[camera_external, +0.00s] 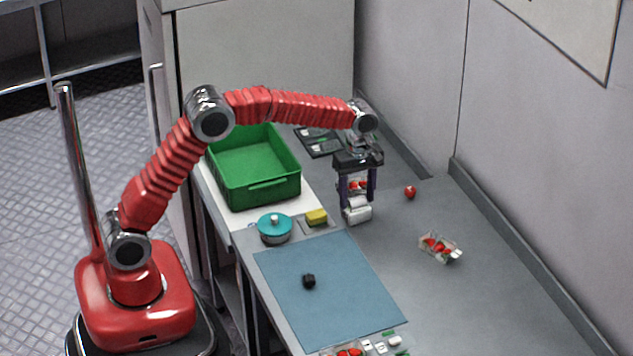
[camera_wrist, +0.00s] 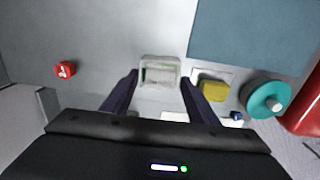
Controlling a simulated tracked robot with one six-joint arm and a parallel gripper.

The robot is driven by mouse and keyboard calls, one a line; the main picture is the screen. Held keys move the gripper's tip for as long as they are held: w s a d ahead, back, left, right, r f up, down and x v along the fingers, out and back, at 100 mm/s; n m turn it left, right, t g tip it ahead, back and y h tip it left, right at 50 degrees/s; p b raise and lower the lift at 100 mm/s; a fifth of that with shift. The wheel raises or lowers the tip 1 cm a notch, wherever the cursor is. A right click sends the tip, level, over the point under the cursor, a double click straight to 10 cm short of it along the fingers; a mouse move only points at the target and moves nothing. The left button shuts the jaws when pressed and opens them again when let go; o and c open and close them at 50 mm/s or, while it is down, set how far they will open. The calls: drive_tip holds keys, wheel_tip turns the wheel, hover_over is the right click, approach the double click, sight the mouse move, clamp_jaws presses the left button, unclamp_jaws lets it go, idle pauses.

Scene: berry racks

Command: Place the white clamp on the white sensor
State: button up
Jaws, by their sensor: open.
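My gripper (camera_external: 357,204) is open, pointing down over the grey worktop with its two dark fingers apart. A white boxy object (camera_external: 357,213) is right at the fingertips. In the wrist view this white object (camera_wrist: 160,59) lies between and just past the fingertips, with a pale grey-green middle. I cannot tell whether it is the clamp or the sensor, or whether the fingers touch it. Small white pieces (camera_external: 395,341) also lie among red and green items at the bottom edge; they are too small to identify.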

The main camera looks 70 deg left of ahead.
sight(357, 198)
drive_tip(key=shift+r, duration=0.15)
wheel_tip(357, 198, up, 12)
idle(0.5)
idle(0.6)
